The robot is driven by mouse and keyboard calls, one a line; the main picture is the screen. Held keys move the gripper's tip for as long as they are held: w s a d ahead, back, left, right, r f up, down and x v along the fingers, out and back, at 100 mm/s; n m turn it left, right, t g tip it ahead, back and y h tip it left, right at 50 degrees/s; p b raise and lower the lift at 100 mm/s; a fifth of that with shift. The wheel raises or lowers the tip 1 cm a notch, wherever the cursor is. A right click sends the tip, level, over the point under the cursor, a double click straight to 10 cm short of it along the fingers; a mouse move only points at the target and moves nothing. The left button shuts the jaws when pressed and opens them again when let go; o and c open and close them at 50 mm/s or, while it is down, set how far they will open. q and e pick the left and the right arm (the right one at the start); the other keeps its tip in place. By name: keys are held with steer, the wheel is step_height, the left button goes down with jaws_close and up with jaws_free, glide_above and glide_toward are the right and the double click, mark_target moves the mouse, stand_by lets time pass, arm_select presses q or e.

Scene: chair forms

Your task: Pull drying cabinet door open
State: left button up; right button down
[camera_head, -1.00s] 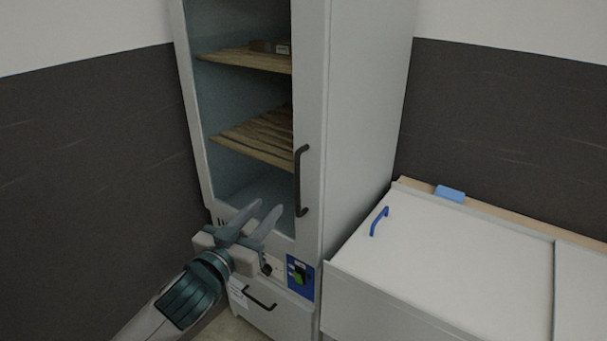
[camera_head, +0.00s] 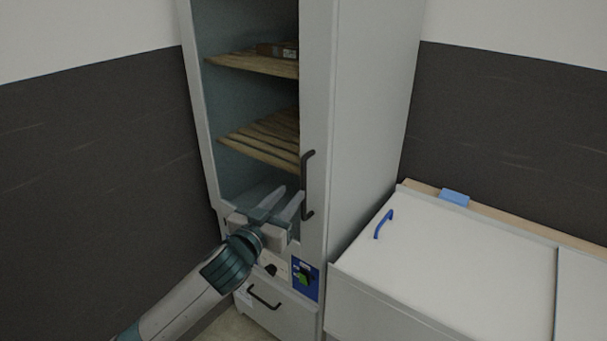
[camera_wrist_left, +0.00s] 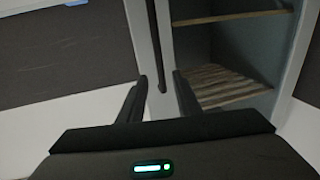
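The tall grey drying cabinet (camera_head: 371,120) stands against the wall, with a front door (camera_head: 314,95) that has a see-through pane and looks shut. Its dark vertical door handle (camera_head: 306,185) is on the right side of the door. My left gripper (camera_head: 291,192) is open and empty, close in front of the door near the lower end of the handle. In the left wrist view the handle (camera_wrist_left: 157,45) appears between the two open fingertips (camera_wrist_left: 161,76), near their tips; contact cannot be told. My right gripper is not in view.
Below the door are a control panel (camera_head: 305,279) with a green switch and a drawer with a dark handle (camera_head: 264,297). Wooden shelves (camera_head: 262,140) are inside the cabinet.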

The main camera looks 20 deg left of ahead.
mark_target(302, 180)
arm_select(q)
steer(key=w+p, duration=0.1)
steer(key=w, duration=0.2)
steer(key=w+d+p, duration=0.1)
steer(key=w, duration=0.5)
steer(key=shift+d+p, duration=0.15)
steer(key=shift+p, duration=0.25)
jaws_close()
